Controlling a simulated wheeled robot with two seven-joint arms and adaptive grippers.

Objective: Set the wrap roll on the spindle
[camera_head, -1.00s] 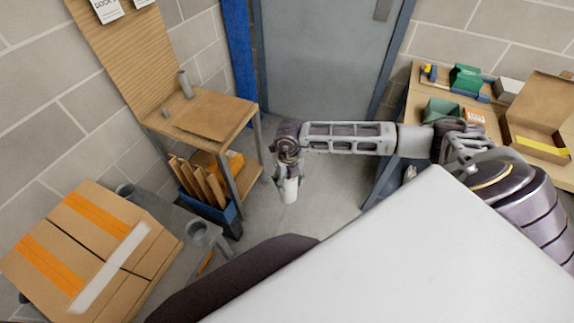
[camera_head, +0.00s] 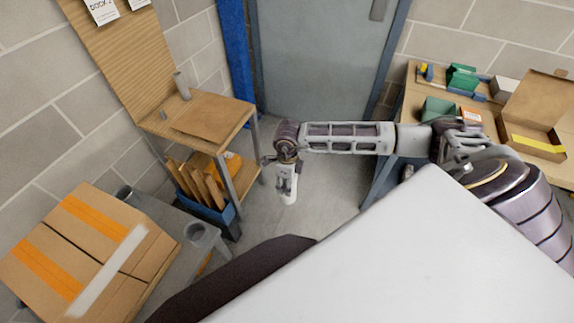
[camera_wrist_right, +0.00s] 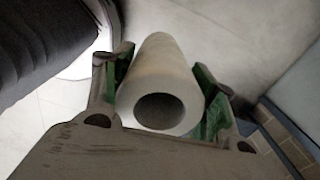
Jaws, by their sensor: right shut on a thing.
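The wrap roll, a white hollow tube (camera_head: 289,198), hangs roughly upright in my right gripper (camera_head: 287,186), above the floor between the wooden stand and the right table. In the right wrist view my right gripper (camera_wrist_right: 160,92) has its green-lined fingers on both sides of the roll (camera_wrist_right: 160,65), with its open end facing the camera. No part is plainly marked as the spindle. A grey upright cylinder (camera_head: 182,86) and a short stub (camera_head: 163,115) stand on the wooden stand, well left of the roll. My left gripper is not in view.
The wooden stand (camera_head: 222,116) has a blue bin of cardboard (camera_head: 219,217) below. A taped carton (camera_head: 60,243) lies at lower left beside grey round-topped holders (camera_head: 198,233). The right table (camera_head: 410,96) carries boxes. A door (camera_head: 325,60) is behind. Floor around the roll is clear.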

